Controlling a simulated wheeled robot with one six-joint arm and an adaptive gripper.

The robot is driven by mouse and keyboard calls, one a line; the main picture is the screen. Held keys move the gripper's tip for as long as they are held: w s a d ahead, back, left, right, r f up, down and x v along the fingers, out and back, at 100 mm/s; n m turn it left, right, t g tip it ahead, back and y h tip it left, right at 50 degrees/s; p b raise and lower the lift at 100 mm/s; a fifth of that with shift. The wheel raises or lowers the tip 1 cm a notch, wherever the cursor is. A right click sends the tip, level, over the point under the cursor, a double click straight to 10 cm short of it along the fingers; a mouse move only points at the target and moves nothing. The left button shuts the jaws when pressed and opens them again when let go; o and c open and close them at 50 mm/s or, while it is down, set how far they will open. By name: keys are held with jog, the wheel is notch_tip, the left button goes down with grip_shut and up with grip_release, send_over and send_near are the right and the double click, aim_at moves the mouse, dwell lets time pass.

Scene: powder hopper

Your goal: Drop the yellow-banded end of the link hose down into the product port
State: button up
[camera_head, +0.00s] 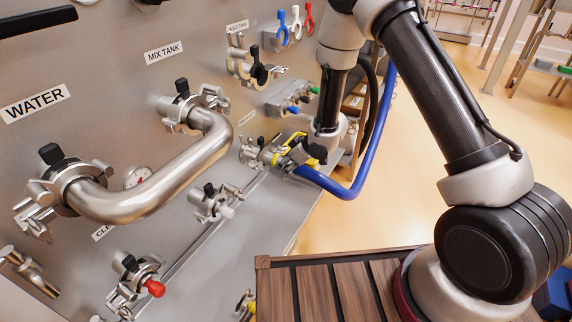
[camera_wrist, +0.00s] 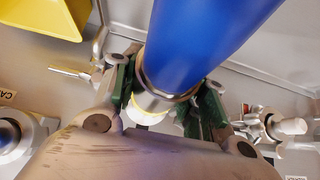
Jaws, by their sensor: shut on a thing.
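The blue link hose (camera_head: 345,190) bends up from my gripper and runs past the right side of my forearm. In the wrist view the hose (camera_wrist: 205,40) comes down from the top into a metal collar with a pale yellow band (camera_wrist: 150,108). My gripper (camera_wrist: 162,100) is shut on this end, its green-padded fingers on either side. In the head view my gripper (camera_head: 303,152) is beside the panel, partly hiding the hose end. A metal clamp fitting (camera_head: 252,150) stands just left of it. I cannot tell which fitting is the product port.
A steel panel carries a bent pipe (camera_head: 160,180) between the WATER and MIX TANK fittings. Other clamped fittings (camera_head: 213,203) and a red-capped valve (camera_head: 135,280) stick out below. A yellow part (camera_wrist: 40,15) shows at the wrist view's upper left. Open floor lies to the right.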

jog(key=shift+w+a+f, duration=0.1)
jog(key=o, duration=1.3)
jog(key=shift+o, duration=0.5)
jog(key=shift+f, duration=0.15)
jog(key=v, duration=1.2)
